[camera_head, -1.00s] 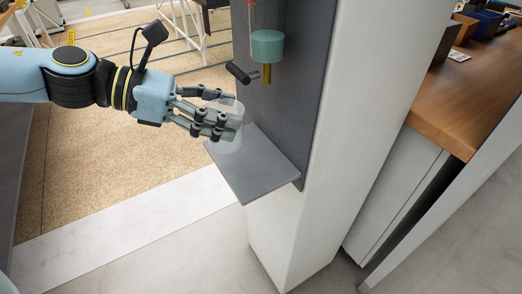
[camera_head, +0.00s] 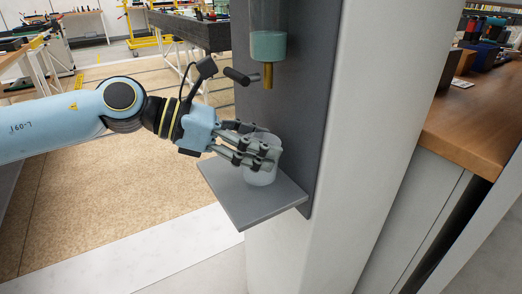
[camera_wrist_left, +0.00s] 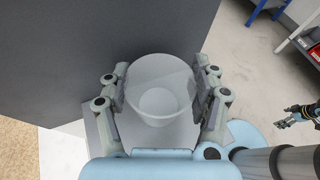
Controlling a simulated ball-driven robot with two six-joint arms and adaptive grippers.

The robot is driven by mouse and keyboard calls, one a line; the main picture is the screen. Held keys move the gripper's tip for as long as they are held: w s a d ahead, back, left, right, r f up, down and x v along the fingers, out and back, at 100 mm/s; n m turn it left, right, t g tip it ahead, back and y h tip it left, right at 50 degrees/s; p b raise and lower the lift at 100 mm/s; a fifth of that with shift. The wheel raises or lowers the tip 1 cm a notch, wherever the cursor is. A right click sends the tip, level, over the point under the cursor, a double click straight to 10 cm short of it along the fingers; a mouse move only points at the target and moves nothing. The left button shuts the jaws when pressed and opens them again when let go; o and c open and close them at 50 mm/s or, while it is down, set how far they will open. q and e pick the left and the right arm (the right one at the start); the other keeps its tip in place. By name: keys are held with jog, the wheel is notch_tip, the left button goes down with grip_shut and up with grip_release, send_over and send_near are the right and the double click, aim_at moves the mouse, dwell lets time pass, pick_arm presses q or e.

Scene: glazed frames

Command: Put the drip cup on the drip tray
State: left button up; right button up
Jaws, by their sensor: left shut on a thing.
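The drip cup (camera_head: 262,176) is a translucent, pale, empty cup, upright between the fingers of my left gripper (camera_head: 258,152). The gripper is shut on it from the left. In the left wrist view the cup (camera_wrist_left: 158,84) shows from above, with the fingers of the gripper (camera_wrist_left: 160,95) on both sides. The drip tray (camera_head: 240,205) is a flat dark grey shelf on the column's grey panel. The cup is over the tray, its base at or close to the surface; I cannot tell whether it touches.
A dispenser with green liquid (camera_head: 268,46) and a brass nozzle (camera_head: 268,76) hangs above the tray. A dark handle (camera_head: 240,77) sticks out left of the nozzle. The grey panel (camera_head: 305,120) stands behind the cup. A wooden counter (camera_head: 470,125) is at the right.

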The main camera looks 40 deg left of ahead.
pick_arm(q)
jog(key=shift+w+d+f, duration=0.1)
jog(key=shift+w+f, duration=0.05)
jog(key=shift+f, duration=0.05)
jog(key=shift+f, duration=0.15)
jog(key=o, duration=1)
